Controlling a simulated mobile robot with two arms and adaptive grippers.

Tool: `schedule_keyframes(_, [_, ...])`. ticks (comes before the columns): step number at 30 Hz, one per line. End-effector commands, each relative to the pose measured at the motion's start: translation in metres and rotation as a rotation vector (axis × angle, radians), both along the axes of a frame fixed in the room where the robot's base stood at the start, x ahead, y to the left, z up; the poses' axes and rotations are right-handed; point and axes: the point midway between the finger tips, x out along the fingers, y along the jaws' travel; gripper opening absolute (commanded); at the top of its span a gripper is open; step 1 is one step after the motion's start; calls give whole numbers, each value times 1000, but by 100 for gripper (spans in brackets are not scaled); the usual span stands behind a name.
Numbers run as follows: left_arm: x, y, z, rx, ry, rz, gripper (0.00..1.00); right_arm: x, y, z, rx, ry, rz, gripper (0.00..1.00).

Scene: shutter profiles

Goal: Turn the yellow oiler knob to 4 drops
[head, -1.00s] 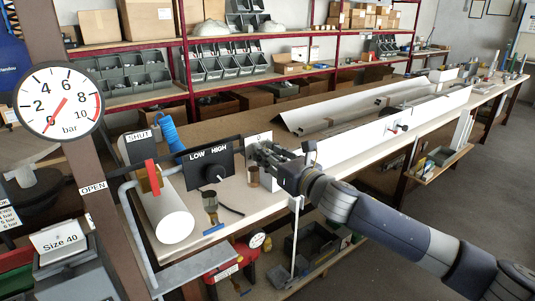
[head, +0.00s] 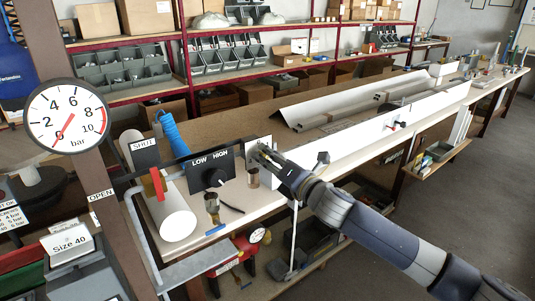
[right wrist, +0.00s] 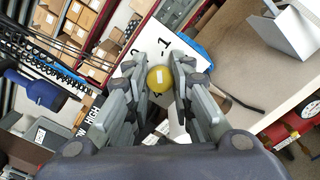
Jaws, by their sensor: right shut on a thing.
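The yellow oiler knob (right wrist: 160,79) shows in the right wrist view, in front of a white plate (right wrist: 150,42) with a "-1" mark. My right gripper (right wrist: 158,72) has a finger on each side of the knob and is shut on it. The knob has a pale mark on its face. In the head view my right gripper (head: 262,156) is at the white plate (head: 253,142), beside the LOW/HIGH panel, and hides the knob. Most of the scale is hidden, so the setting cannot be read. My left gripper is not in view.
The black LOW/HIGH panel (head: 212,170) with its own knob is just left of the gripper. A pressure gauge (head: 68,115) hangs on the post at left. Long white profiles (head: 350,130) lie along the bench.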

Motion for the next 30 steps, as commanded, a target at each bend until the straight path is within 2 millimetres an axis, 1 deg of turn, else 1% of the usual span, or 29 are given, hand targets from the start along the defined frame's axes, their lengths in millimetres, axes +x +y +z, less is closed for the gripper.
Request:
schedule_keyframes(1, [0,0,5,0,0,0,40,0,-1,2,36,27,-1,0])
schedule_keyframes(9, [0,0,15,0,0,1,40,1,-1,2,244,176,-2,0])
schedule_keyframes(30, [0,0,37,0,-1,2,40,1,-2,0,783,566,-2,0])
